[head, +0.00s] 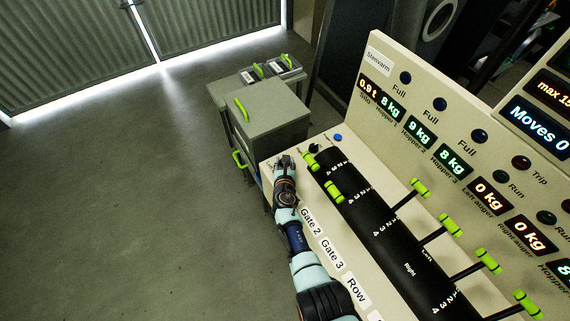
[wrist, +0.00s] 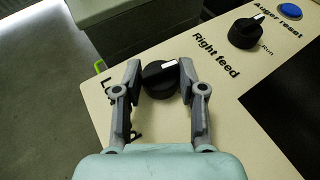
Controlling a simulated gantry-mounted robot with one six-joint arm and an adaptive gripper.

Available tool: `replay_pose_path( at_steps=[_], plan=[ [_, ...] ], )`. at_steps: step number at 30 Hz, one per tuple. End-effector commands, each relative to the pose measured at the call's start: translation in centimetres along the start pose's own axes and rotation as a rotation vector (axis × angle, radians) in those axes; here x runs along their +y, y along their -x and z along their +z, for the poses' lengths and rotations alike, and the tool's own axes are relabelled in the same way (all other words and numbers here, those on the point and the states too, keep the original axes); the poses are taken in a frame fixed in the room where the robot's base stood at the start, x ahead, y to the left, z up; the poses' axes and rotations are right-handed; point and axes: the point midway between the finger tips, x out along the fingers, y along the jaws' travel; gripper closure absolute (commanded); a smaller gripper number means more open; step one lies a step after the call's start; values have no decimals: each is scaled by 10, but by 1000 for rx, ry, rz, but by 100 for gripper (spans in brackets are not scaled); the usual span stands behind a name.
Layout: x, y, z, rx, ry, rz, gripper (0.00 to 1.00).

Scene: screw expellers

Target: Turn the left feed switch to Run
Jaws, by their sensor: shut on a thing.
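The left feed switch (wrist: 158,84) is a round black knob with a white pointer mark on its top, on the cream panel (wrist: 215,110). My gripper (wrist: 159,68) is shut on it, one finger on each side. The white mark points up and to the right in the wrist view. The label beside this knob is mostly hidden by my left finger; only an "L" and a bit more show. In the head view my gripper (head: 284,160) is at the panel's far left end, and the knob is too small to make out.
A second black knob (wrist: 245,32), with "Right feed" and "Run" printed near it, stands to the upper right. A blue auger reset button (wrist: 290,11) is beyond it. Green-handled gate levers (head: 334,191) stand right of my arm. Grey cabinets (head: 268,115) stand behind the panel.

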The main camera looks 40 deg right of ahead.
Motion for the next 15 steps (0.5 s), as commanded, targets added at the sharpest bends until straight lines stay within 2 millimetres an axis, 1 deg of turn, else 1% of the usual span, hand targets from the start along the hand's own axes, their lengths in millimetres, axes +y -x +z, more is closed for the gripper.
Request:
replay_pose_path(
  at_steps=[1, 15],
  plan=[
    [3, -2, -4, -2, -12, -28, 95],
    [8, -7, -9, -4, -182, -429, 95]
  ],
)
